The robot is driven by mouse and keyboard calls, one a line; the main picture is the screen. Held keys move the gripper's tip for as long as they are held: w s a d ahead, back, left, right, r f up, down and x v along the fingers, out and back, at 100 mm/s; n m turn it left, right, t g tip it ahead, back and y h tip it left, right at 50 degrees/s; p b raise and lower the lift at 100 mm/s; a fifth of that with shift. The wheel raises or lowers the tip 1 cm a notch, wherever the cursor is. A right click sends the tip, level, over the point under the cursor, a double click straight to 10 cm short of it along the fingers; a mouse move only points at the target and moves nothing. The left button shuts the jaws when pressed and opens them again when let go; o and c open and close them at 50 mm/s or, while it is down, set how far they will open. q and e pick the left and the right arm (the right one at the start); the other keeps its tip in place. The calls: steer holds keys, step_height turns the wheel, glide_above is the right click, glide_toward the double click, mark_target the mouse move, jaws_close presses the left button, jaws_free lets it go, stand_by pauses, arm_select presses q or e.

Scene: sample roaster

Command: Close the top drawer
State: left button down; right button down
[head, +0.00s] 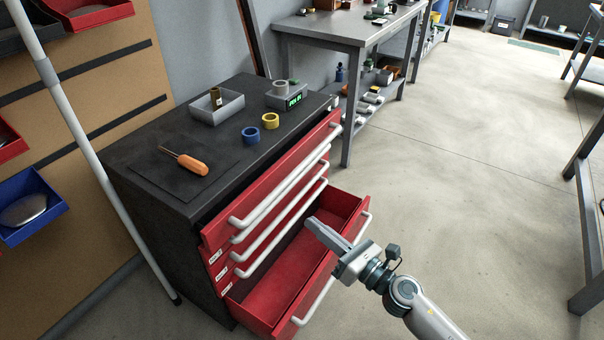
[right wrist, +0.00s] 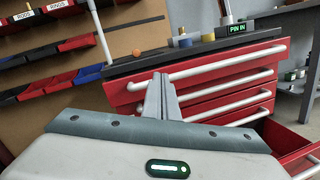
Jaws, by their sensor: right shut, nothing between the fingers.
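The black cabinet (head: 140,170) has red drawers with pale bar handles. The top drawer (head: 212,238) stands slightly out from the cabinet, with a narrow dark gap behind its front. Its front also shows in the right wrist view (right wrist: 122,94), and its handle (right wrist: 215,65) runs across behind my fingers. My right gripper (head: 314,224) is shut and empty, in front of the drawers and above the open lower drawer. In the right wrist view its fingertips (right wrist: 160,78) overlap the top handle's left end; I see no clear contact. My left gripper is not in view.
A lower drawer (head: 270,292) is pulled far out and looks empty. On the cabinet top are an orange-handled screwdriver (head: 186,161), a grey tray (head: 216,108), blue and yellow rings, and a small green display (head: 294,101). Open floor (head: 450,190) lies to the right.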

steer(key=s+d+f+m+t+h, duration=0.1)
steer(key=s+d+f+m+h, duration=0.25)
steer(key=d+m+h, duration=0.6)
steer(key=s+d+f+m+h, duration=0.3)
steer(key=d+f+m, duration=0.15)
steer(key=m, duration=1.05)
steer(key=s+f+m+g, duration=0.5)
steer(key=s+f+m, duration=0.1)
steer(key=s, duration=0.6)
steer(key=s+f+m+g, duration=0.5)
steer(key=s+f+m, duration=0.2)
steer(key=s, duration=0.6)
steer(key=shift+f+m, duration=0.15)
steer(key=shift+m, duration=0.3)
